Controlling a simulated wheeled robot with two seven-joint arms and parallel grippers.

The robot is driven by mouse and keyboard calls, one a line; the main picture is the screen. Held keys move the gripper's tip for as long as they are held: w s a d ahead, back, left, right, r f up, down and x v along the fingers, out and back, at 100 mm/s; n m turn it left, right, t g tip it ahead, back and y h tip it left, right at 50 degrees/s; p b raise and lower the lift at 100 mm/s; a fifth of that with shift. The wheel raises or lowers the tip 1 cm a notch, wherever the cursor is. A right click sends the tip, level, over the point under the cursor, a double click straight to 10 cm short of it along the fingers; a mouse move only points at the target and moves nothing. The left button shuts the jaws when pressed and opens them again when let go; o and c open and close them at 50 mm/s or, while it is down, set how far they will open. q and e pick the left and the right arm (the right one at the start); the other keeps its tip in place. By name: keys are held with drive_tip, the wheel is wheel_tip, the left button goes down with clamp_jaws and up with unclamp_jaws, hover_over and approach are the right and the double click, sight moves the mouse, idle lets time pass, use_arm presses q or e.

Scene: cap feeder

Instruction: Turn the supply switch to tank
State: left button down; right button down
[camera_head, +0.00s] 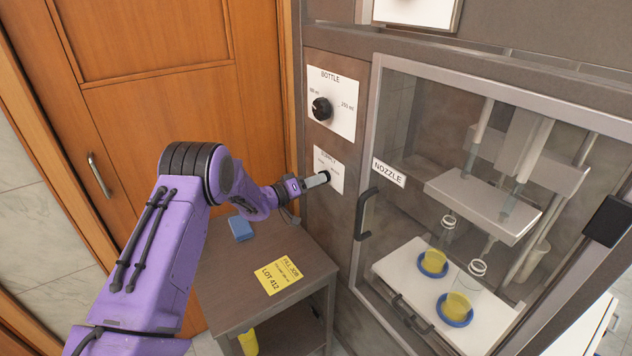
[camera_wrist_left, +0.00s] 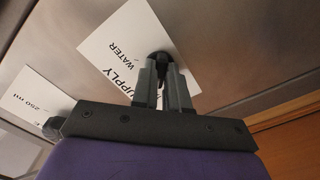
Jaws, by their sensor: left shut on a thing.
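The supply switch (camera_wrist_left: 162,57) is a black knob on a white label plate marked SUPPLY (camera_head: 329,168), on the machine's front panel below the BOTTLE plate. In the left wrist view the word WATER shows on the plate; the knob's pointer direction is hidden by the fingers. My left gripper (camera_head: 324,178) reaches the panel from the left, its fingers shut on the supply switch. It also shows in the left wrist view (camera_wrist_left: 163,80). My right gripper is not in view.
A bottle knob (camera_head: 321,108) sits above. To the right is a glass door with a dark handle (camera_head: 366,213), with glass bottles on blue bases behind it. A small table (camera_head: 225,290) with a blue sponge (camera_head: 241,228) and yellow card (camera_head: 278,276) stands below my left arm.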

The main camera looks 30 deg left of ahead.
use_arm(q)
drive_tip(key=shift+a+r, duration=0.1)
drive_tip(key=shift+r, duration=0.1)
drive_tip(key=c, duration=1.3)
unclamp_jaws()
drive_tip(key=shift+o, duration=0.8)
drive_tip(key=shift+f, duration=0.1)
drive_tip(key=b+v, duration=0.2)
drive_tip(key=v, duration=0.8)
drive_tip(key=shift+s+a+b, duration=0.15)
drive_tip(key=shift+s+b, duration=0.15)
drive_tip(key=shift+b, duration=0.1)
